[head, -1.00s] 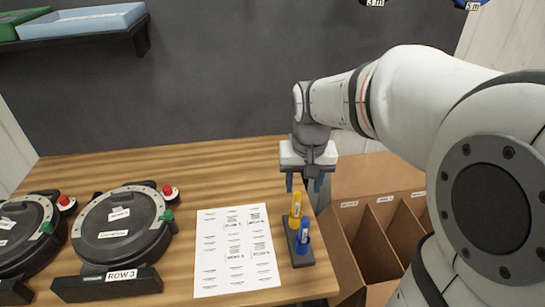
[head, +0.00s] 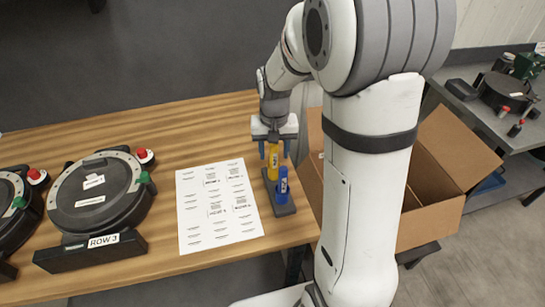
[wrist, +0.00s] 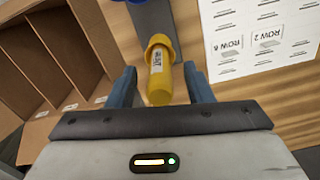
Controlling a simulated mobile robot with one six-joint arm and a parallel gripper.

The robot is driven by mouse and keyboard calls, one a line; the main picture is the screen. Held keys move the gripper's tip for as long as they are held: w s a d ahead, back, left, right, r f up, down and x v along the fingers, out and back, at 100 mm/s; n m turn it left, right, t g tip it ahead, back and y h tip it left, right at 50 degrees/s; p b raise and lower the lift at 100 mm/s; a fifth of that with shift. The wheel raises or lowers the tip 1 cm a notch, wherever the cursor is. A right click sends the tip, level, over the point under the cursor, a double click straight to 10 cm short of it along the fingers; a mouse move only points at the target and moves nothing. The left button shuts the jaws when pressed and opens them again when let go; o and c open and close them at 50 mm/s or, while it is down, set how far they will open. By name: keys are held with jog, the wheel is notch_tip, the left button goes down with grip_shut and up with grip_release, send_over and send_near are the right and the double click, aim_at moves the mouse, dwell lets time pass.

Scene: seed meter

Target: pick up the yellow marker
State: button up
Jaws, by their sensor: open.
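The yellow marker (head: 273,165) stands upright in a dark holder (head: 286,207) at the table's right edge. In the wrist view the yellow marker (wrist: 161,70) shows its label and lies between the two blue fingers. My gripper (head: 273,153) is open and above the holder, with its fingers to either side of the marker's upper part; whether they touch it is unclear. It also shows in the wrist view (wrist: 160,88). A blue marker (head: 283,186) stands in the same holder, in front of the yellow one.
A printed sheet (head: 215,215) lies left of the holder. Round dark seed meters (head: 95,200) stand further left, one labelled ROW 3. An open cardboard box (head: 432,222) with dividers is right of the table. A grey bench (head: 480,130) stands at the far right.

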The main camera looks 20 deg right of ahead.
jog(key=shift+c, duration=0.2)
grip_shut()
dwell(0.3)
